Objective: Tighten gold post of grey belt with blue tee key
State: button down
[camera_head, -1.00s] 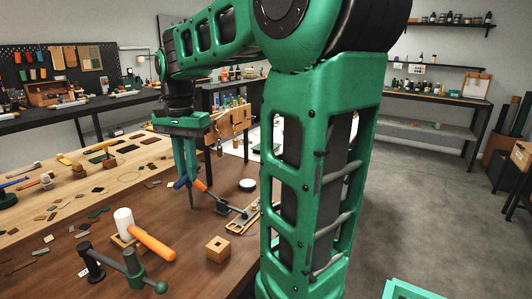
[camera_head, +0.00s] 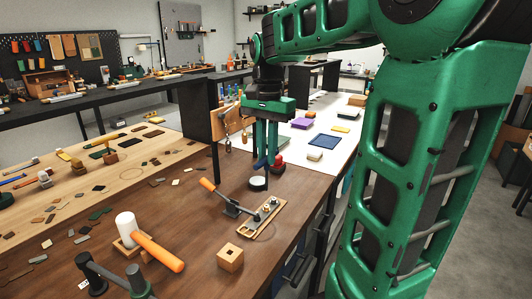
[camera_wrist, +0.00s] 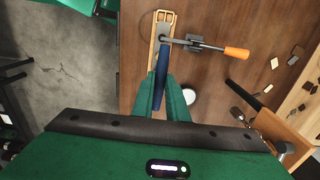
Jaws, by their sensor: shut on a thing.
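My gripper (camera_head: 267,160) is shut on the blue tee key (camera_wrist: 161,75), whose long blue body shows between the fingers in the wrist view. In the head view it hangs above the far edge of the brown bench, beyond the wooden fixture board (camera_head: 268,219). The board carries small gold posts (camera_head: 265,209) and stands beside a dark clamp with an orange handle (camera_head: 207,185). In the wrist view the blue key overlaps the near part of the board (camera_wrist: 153,60); I cannot tell whether they touch.
A round white-topped puck (camera_head: 257,183) sits close below my gripper. A white-headed mallet with orange handle (camera_head: 158,252), a wooden block (camera_head: 230,257) and a dark green-ended tool (camera_head: 138,282) lie nearer. The bench's right edge is close to the board.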

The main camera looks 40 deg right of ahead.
jog(key=shift+f, duration=0.1)
send_over(267, 186)
jog(key=shift+w+f, duration=0.15)
jog(key=shift+f, duration=2)
jog(key=shift+d+f, duration=0.1)
jog(key=shift+f, duration=0.85)
